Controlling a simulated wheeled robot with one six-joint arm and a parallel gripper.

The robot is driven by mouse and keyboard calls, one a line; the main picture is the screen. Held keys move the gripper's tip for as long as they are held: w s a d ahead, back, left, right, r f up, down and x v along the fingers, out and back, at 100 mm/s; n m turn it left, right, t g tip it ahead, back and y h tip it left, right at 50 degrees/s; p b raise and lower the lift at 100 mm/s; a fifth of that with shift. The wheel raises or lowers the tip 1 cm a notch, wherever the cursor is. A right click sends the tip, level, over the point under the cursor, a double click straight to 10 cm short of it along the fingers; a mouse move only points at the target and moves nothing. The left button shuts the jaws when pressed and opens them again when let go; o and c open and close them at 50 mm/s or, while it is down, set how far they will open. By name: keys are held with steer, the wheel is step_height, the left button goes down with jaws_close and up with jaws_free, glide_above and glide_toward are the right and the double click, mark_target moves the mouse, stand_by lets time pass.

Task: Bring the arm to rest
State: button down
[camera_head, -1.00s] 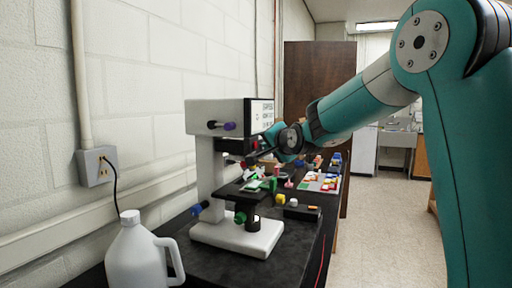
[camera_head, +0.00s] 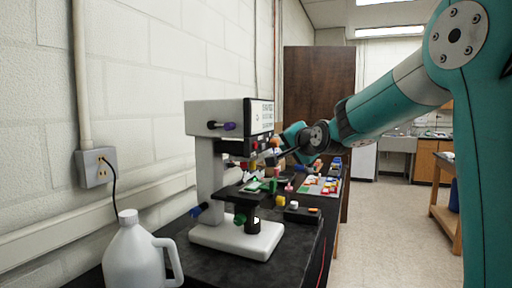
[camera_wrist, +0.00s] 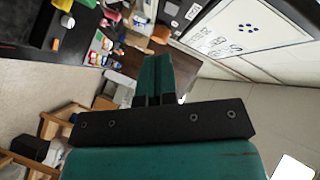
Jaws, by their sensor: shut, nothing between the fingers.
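My teal arm (camera_head: 395,110) reaches in from the right side of the head view. Its wrist end lies beside the upper part of a white microscope-like stand (camera_head: 208,160), over the dark bench. I cannot tell whether they touch. In the wrist view my gripper (camera_wrist: 154,62) shows its teal fingers together, with nothing between them. In the head view the fingertips are hard to make out among the coloured parts behind.
A white jug (camera_head: 138,255) stands at the near left of the black bench (camera_head: 296,240). Several small coloured pieces and a tray (camera_head: 316,190) lie farther back. A wall outlet (camera_head: 95,168) is at left. The floor (camera_head: 385,235) to the right is open.

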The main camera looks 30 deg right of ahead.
stand_by(0.3)
steer(key=s+a+f+n+g+y, duration=0.3)
steer(key=s+a+f+n, duration=0.25)
steer(key=a, duration=0.45)
steer(key=s+a+f+n+g+y, duration=0.35)
steer(key=s+a, duration=0.35)
steer(key=a, duration=0.3)
steer(key=s+a+f+n+g, duration=0.2)
steer(key=s+n+g, duration=0.1)
steer(key=s, duration=0.4)
steer(key=s+a+f+n+g, duration=0.3)
steer(key=s+n, duration=0.1)
steer(key=s, duration=0.3)
steer(key=s+a+f+n+g, duration=0.2)
steer(key=s+n+g, duration=0.1)
steer(key=s, duration=0.5)
steer(key=shift+a+f+n+h, duration=0.35)
steer(key=shift+a+n, duration=0.05)
steer(key=shift+n, duration=0.1)
steer(key=shift+w+d, duration=0.1)
